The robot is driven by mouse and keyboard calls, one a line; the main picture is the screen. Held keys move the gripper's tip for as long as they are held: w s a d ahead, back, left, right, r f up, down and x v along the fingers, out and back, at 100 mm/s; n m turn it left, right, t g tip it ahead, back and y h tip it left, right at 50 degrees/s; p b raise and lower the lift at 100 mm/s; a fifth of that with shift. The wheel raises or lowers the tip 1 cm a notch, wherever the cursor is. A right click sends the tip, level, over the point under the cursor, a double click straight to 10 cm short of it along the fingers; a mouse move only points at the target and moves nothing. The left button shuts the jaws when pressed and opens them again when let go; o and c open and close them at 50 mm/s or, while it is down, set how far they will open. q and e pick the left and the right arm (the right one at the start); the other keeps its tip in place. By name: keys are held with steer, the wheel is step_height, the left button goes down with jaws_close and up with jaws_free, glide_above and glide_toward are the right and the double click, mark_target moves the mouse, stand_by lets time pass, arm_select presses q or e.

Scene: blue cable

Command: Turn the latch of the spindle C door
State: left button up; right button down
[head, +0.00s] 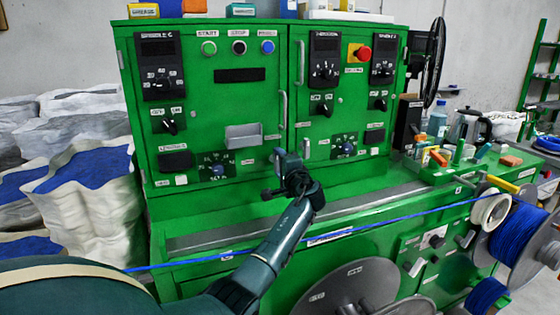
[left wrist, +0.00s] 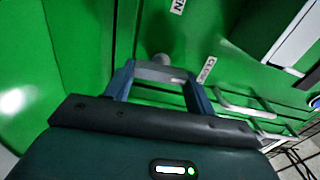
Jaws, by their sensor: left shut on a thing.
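The spindle C door (head: 220,105) is the left green door of the cabinet and looks closed. My left gripper (head: 281,158) is at the door's right edge, near the seam with the neighbouring door. In the left wrist view the gripper (left wrist: 160,75) is shut on a grey latch (left wrist: 160,70), with one blue-grey finger on each side. A rounded grey end shows just beyond the fingers. White labels (left wrist: 206,69) stand beside the latch. In the head view the gripper hides most of the latch. My right gripper is in neither view.
A grey handle (head: 283,109) stands out above my gripper. A blue cable (head: 390,216) runs across in front of the cabinet toward blue spools (head: 516,234) at the right. A small grey tray (head: 243,135) sits on the door. White sacks (head: 85,190) stand at the left.

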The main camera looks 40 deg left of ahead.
arm_select(q)
steer(key=shift+m, duration=0.3)
stand_by(0.4)
steer(key=o, duration=1)
steer(key=b+v, duration=0.1)
steer(key=v, duration=1.2)
steer(key=shift+s+b, duration=0.1)
steer(key=shift+b, duration=0.3)
